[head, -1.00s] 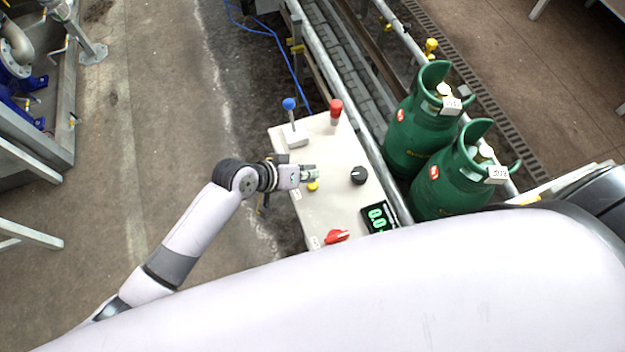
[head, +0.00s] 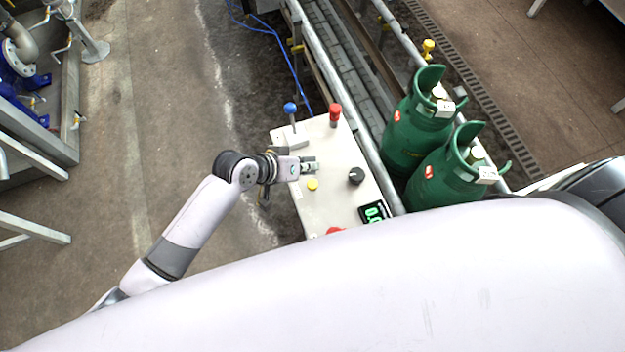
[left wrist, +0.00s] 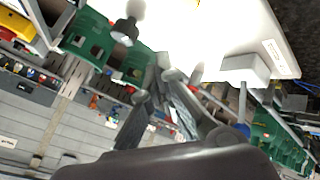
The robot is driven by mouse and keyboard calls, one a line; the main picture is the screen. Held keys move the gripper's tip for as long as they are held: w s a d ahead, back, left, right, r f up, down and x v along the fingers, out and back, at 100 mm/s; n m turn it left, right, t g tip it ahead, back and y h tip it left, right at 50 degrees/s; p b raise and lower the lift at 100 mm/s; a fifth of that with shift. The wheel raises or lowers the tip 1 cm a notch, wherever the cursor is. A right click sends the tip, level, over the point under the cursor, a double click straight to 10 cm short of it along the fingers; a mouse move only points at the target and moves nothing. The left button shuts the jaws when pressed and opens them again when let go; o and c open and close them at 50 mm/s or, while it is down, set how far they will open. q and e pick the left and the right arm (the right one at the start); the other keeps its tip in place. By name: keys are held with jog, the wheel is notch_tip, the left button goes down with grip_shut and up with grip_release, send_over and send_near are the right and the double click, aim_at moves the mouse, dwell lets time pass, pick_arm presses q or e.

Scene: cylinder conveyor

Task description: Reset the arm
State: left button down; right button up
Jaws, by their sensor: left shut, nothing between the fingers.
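My left gripper (head: 311,166) is over the cream control panel (head: 322,206) in the head view, close to the yellow button (head: 313,184). It is shut and empty. In the left wrist view its dark fingers (left wrist: 165,90) show in the middle, with the pale panel surface (left wrist: 215,35) above them. My left arm reaches in from the lower left. My right gripper is not in view.
The panel carries a blue-knobbed lever (head: 290,108), a red-topped post (head: 335,114), a black knob (head: 356,176) and a green-digit display (head: 373,212). Two green gas cylinders (head: 416,135) (head: 447,182) stand on the conveyor (head: 345,70) at right. Open floor lies left.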

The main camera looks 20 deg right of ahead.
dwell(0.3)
pick_arm(q)
jog(key=shift+s+a+r, duration=0.1)
jog(key=shift+s+r, duration=0.1)
jog(key=shift+s, duration=0.05)
jog(key=s+a+r+n+y, duration=0.1)
jog(key=s+a+r+y, duration=0.3)
jog(key=a, duration=0.7)
jog(key=s+a+f+n+t+y, duration=0.15)
jog(key=s+a, duration=0.35)
jog(key=a, duration=0.5)
jog(key=s+a+r+n+y, duration=0.25)
jog(key=s+a, duration=0.25)
jog(key=a, duration=0.6)
notch_tip(320, 180, down, 28)
jog(key=m+g+b, duration=0.1)
jog(key=g+b, duration=0.1)
jog(key=b, duration=0.1)
jog(key=s+a+f+y+b, duration=0.1)
jog(key=s+a+f+b, duration=0.1)
jog(key=s+f, duration=1.6)
notch_tip(320, 180, down, 2)
jog(key=shift+a+f+g+b, duration=0.25)
jog(key=shift+g+b, duration=0.1)
jog(key=shift+b, duration=0.35)
